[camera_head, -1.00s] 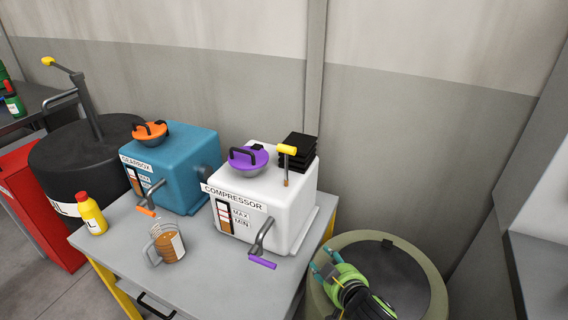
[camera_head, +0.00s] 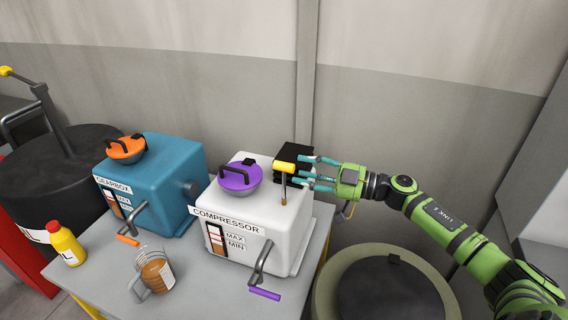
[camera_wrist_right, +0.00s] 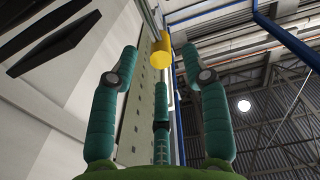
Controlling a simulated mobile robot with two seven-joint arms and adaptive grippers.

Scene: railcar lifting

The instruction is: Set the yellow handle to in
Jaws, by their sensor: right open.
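The yellow handle (camera_head: 284,167) is a short horizontal grip on top of a thin upright rod at the right side of the white compressor box (camera_head: 300,213). My right gripper (camera_head: 313,173) reaches in from the right with its teal fingers spread, just right of the handle. In the right wrist view the yellow handle (camera_wrist_right: 161,46) shows beyond the fingertips, between the open fingers (camera_wrist_right: 160,75). The gripper looks empty, and I cannot tell whether a finger touches the handle. My left gripper is out of view.
A purple cap (camera_head: 240,177) and black finned block (camera_head: 293,157) are on the compressor. A blue gearbox (camera_head: 165,175), glass jug (camera_head: 157,275) and yellow bottle (camera_head: 65,244) stand on the grey table (camera_head: 205,295). A drum (camera_head: 335,287) stands at the right.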

